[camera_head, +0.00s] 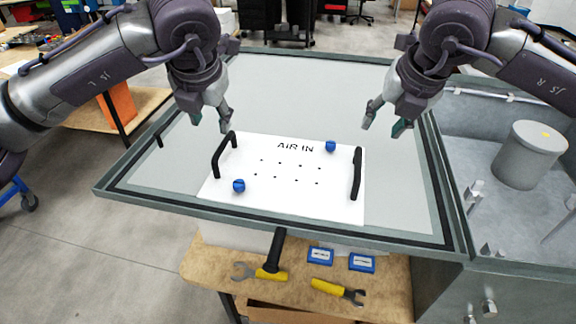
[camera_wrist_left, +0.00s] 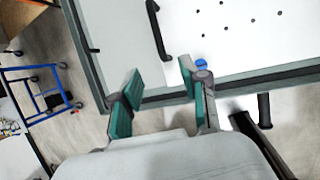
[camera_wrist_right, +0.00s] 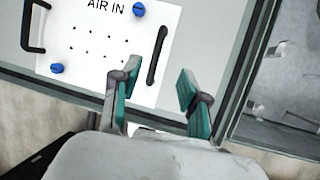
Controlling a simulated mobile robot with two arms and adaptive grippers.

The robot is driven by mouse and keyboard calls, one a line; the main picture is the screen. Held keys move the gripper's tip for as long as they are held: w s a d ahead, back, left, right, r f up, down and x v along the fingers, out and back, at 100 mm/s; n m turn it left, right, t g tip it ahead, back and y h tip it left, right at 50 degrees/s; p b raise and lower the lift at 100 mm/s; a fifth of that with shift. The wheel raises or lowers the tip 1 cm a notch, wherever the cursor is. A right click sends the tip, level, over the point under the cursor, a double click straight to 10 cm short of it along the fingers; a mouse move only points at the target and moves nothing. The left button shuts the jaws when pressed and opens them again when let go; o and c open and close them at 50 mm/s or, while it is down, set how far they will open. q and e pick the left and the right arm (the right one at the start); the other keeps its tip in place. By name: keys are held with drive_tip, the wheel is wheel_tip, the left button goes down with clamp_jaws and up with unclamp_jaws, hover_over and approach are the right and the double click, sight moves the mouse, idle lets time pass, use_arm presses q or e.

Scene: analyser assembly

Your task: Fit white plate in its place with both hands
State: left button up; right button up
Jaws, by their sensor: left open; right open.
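The white plate (camera_head: 270,199) lies on the grey panel inside the dark-edged frame. It bears the words "AIR IN", several small holes, two blue knobs (camera_head: 239,186) (camera_head: 330,146) and two black handles. My left gripper (camera_head: 209,121) is open and empty above and behind the left handle (camera_head: 217,160). My right gripper (camera_head: 384,128) is open and empty above and right of the right handle (camera_head: 356,174). The plate also shows in the left wrist view (camera_wrist_left: 225,42) and in the right wrist view (camera_wrist_right: 105,62), with the fingers apart from the handles.
A wooden shelf (camera_head: 215,265) below the frame's front edge holds a hammer (camera_head: 272,262), wrenches and blue boxes (camera_head: 362,263). A grey basin with a cylinder (camera_head: 527,155) stands at the right. The panel behind the plate is clear.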

sight(219, 149)
use_arm(q)
drive_tip(key=x, duration=1.4)
drive_tip(key=shift+w, duration=0.2)
use_arm(e)
drive_tip(key=x, duration=1.4)
drive_tip(key=shift+w, duration=0.2)
use_arm(q)
clamp_jaws()
use_arm(e)
clamp_jaws()
use_arm(q)
drive_tip(key=shift+r, duration=0.1)
use_arm(e)
drive_tip(key=shift+r, duration=0.1)
